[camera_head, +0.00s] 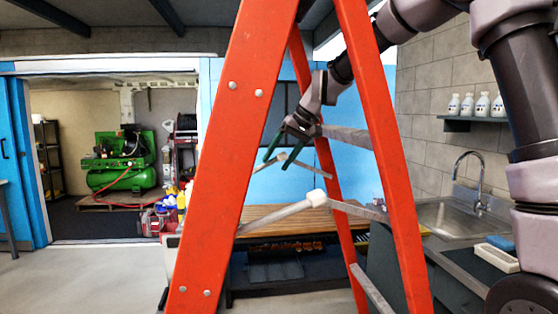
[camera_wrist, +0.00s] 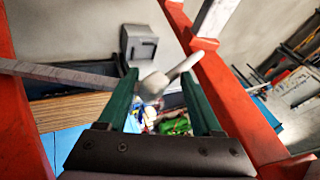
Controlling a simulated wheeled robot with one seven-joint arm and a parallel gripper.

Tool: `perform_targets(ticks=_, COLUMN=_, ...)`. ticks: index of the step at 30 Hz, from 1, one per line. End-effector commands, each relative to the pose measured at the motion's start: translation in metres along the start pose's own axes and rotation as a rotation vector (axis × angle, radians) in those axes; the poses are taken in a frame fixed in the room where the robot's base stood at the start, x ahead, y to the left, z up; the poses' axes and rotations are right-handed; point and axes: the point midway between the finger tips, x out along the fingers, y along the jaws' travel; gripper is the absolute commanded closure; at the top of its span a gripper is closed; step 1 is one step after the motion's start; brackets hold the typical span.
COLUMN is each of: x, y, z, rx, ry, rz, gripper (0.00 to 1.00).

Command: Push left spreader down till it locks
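An orange ladder (camera_head: 245,120) stands open in front of me, with two grey spreaders. The nearer spreader (camera_head: 275,215) is bent upward at its pale middle joint (camera_head: 316,198). The farther spreader (camera_head: 299,163) is also bent upward at its joint. My gripper (camera_head: 275,165) has dark green fingers and is at the farther spreader, pointing down. In the wrist view my gripper (camera_wrist: 159,74) is open, with a spreader's pale joint (camera_wrist: 153,85) between or just beyond the fingers. I cannot tell whether they touch.
The ladder's rails stand between my body and my gripper. A wooden-topped bench (camera_head: 290,217) is behind the ladder. A sink (camera_head: 455,217) and counter are at the right, with a shelf of bottles (camera_head: 468,106) above. A green compressor (camera_head: 122,165) stands far left. The left floor is clear.

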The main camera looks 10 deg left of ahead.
Motion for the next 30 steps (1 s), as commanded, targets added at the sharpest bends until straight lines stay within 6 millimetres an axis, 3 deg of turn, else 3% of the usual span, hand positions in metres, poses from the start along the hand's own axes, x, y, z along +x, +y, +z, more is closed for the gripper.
perform_targets(ticks=15, x=-0.091, y=0.001, z=-0.001, rx=0.0, ry=0.003, rz=0.002, gripper=0.38)
perform_targets(ticks=21, x=-0.104, y=0.001, z=0.0, rx=-0.001, ry=0.0, rz=0.002, gripper=0.38)
perform_targets(ticks=28, x=-0.104, y=0.001, z=0.0, rx=0.0, ry=0.0, rz=0.002, gripper=0.38)
perform_targets(ticks=29, x=-0.104, y=0.001, z=0.0, rx=0.0, ry=0.0, rz=0.002, gripper=0.45)
perform_targets(ticks=30, x=-0.105, y=0.001, z=0.0, rx=0.0, ry=0.0, rz=0.002, gripper=0.61)
